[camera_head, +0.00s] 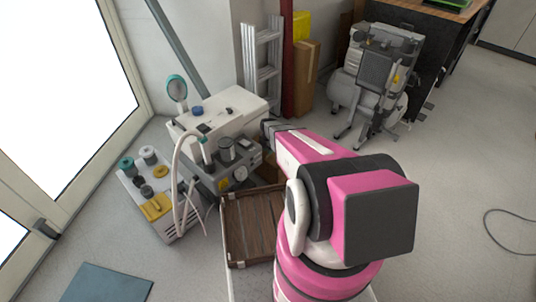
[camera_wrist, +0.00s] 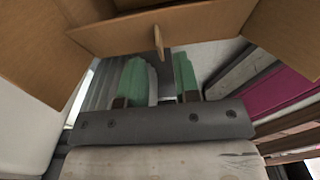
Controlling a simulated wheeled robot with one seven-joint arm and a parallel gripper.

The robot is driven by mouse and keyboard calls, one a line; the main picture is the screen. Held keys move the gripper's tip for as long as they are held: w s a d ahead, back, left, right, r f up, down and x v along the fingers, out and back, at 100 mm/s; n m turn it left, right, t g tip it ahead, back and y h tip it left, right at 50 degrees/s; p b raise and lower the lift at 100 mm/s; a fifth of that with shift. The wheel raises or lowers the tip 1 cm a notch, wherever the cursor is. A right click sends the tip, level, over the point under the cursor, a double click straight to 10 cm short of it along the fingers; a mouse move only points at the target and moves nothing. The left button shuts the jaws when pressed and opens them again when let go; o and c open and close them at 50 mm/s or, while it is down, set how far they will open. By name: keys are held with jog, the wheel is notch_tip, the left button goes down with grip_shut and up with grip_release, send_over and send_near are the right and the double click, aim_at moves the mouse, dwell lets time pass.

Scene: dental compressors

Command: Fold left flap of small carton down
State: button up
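The cardboard carton (camera_wrist: 165,27) fills the top of the wrist view, with its flaps spread open. One flap (camera_wrist: 25,60) slants out at the left and another (camera_wrist: 290,35) at the right. A thin cardboard edge points down in the middle. My gripper (camera_wrist: 160,80) shows its two green fingers apart, just below the carton in the picture, with no object visible between them. I cannot tell whether they touch the cardboard. In the head view, my arm hides most of the carton; only a brown bit (camera_head: 270,165) that may be it shows beside the grey compressor.
Dental compressors (camera_head: 225,160) crowd the left of my arm, with a wooden crate (camera_head: 228,225) in front. A ladder (camera_head: 262,60) and tall cardboard box (camera_head: 304,80) stand behind. Another compressor (camera_head: 375,80) stands back right. The floor at right is mostly clear, with a cable (camera_head: 500,240).

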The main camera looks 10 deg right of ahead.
jog(key=shift+f, duration=1.55)
grip_shut()
jog(key=shift+w+d+f+g+y, duration=0.3)
jog(key=shift+g+y, duration=0.1)
jog(key=shift+y, duration=0.25)
jog(key=shift+w+d+f+g+y, duration=0.2)
jog(key=shift+d+g+y, duration=0.15)
jog(key=shift+y, duration=0.3)
jog(key=shift+d+f+g+y, duration=0.1)
jog(key=shift+f+g+y, duration=0.05)
jog(key=shift+g+y, duration=0.5)
grip_release()
